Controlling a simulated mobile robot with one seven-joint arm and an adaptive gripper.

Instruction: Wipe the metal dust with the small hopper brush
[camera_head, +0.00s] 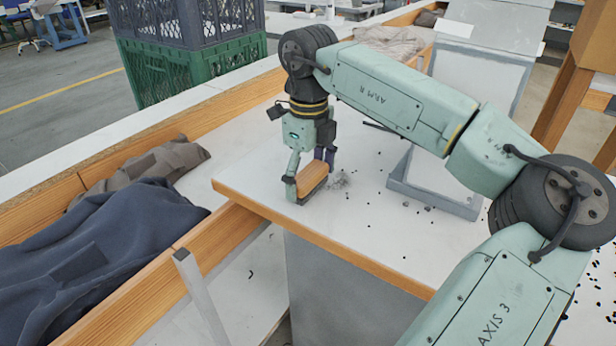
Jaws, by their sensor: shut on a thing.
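My gripper (309,178) points down over the white worktop (345,230) near its left corner. It is shut on a small brush with a wooden back (313,178), which is low at the worktop surface. I cannot tell whether the bristles touch the top. A grey patch of metal dust (341,181) lies just right of the brush. Dark specks are scattered farther right across the worktop. My arm hides part of the worktop's right side.
A grey metal press housing (478,75) with a low tray-like base (433,198) stands right of the brush. A dark blue cloth (95,250) and a brown cloth (150,170) lie in the wooden-edged trough at left. Stacked crates (190,60) stand behind. The worktop's front strip is mostly clear.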

